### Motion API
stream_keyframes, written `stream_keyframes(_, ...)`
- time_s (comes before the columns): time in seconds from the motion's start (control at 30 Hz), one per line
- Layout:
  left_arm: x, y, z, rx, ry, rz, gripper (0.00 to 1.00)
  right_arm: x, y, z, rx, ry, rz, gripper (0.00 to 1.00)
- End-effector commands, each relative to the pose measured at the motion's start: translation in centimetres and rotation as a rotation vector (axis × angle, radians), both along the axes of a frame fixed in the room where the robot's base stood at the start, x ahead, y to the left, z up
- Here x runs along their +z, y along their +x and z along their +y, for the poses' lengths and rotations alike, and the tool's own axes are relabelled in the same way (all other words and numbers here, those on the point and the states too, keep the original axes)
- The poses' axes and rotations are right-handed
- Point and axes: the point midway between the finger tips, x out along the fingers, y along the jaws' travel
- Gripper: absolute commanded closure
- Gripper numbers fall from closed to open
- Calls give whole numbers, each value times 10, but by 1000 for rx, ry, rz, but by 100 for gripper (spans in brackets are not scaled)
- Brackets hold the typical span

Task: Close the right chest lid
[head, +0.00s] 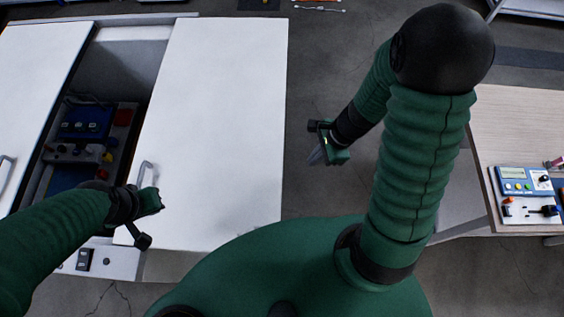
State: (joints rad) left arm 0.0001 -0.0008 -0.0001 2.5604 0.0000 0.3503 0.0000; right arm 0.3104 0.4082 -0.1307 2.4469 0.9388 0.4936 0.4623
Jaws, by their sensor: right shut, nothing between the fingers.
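The right chest lid (225,120) is a white panel lying to the right of an open gap in the chest. A metal handle (147,172) stands near its left edge. The left lid (40,75) is another white panel at the far left, with its own handle. My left gripper (150,218) is just below the right lid's handle, near that lid's left front edge. I cannot tell whether it touches the lid or how its fingers stand. My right gripper (316,157) is shut and empty, over the floor to the right of the right lid.
Inside the chest gap sit blue and dark devices (85,125) with coloured knobs. A wooden table (520,115) on the right holds a blue instrument panel (524,182). Grey floor (325,75) lies between chest and table.

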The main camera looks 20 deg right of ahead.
Motion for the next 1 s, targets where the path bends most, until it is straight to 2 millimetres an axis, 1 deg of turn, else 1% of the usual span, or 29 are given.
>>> stream_keyframes(0.03,5,0,0,0,0,0,100,-2,2,-7,-121,32,26,100)
stream_keyframes(0.1,3,0,0,0,0,0,100,-9,7,-11,-223,60,42,100)
stream_keyframes(0.13,2,0,0,0,0,0,100,-12,8,-11,-240,63,44,100)
stream_keyframes(0.27,-7,0,0,0,0,0,100,-32,11,-5,-243,65,46,100)
stream_keyframes(0.63,-37,0,0,0,0,0,100,-107,23,23,-237,63,44,100)
stream_keyframes(0.7,-27,0,0,0,0,1,100,-98,30,35,-233,62,41,100)
stream_keyframes(0.8,-24,0,0,0,0,0,100,-99,37,48,-233,61,40,100)
stream_keyframes(0.9,-23,0,0,0,0,0,100,-99,40,55,-234,61,42,100)
stream_keyframes(1.0,-23,0,0,0,0,0,100,-100,41,58,-236,62,41,100)
